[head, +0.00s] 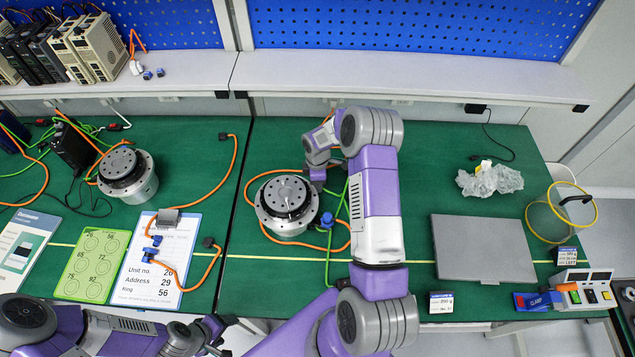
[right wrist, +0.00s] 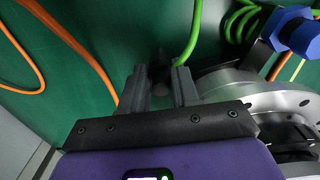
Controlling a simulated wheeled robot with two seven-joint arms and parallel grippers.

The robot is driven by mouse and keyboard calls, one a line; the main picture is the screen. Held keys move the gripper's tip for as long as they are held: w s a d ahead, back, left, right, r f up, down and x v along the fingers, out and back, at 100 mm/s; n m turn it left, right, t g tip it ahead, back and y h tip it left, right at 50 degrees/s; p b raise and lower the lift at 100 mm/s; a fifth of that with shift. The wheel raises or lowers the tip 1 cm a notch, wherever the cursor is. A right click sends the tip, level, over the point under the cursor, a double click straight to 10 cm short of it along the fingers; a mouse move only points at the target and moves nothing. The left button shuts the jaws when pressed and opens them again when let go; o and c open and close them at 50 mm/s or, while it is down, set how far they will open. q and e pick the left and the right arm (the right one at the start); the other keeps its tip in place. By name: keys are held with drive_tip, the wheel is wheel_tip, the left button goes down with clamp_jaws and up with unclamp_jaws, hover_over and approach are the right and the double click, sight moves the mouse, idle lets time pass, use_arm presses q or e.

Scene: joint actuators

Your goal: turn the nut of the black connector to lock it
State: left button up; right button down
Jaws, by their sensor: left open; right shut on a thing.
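The black connector (right wrist: 158,75) is dark and partly hidden between the fingers of my right gripper (right wrist: 160,88) in the right wrist view. The right gripper is shut on it, beside the round joint actuator (right wrist: 245,88). In the head view the right gripper (head: 318,180) is at the upper right edge of the silver and black actuator (head: 287,205), and the connector is hidden there. I cannot make out the nut apart from the connector body. My left gripper (head: 220,334) is open and empty at the table's front edge, away from the actuator.
A blue connector (head: 327,220) sits at the actuator's right side, with green and orange cables (head: 342,240) around it. A second actuator (head: 127,174) stands at the left. A grey closed laptop-like panel (head: 483,249) and clear plastic wrap (head: 489,180) lie to the right.

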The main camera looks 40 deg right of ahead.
idle(0.4)
drive_tip(key=c, duration=0.8)
unclamp_jaws()
drive_tip(key=shift+a, duration=0.1)
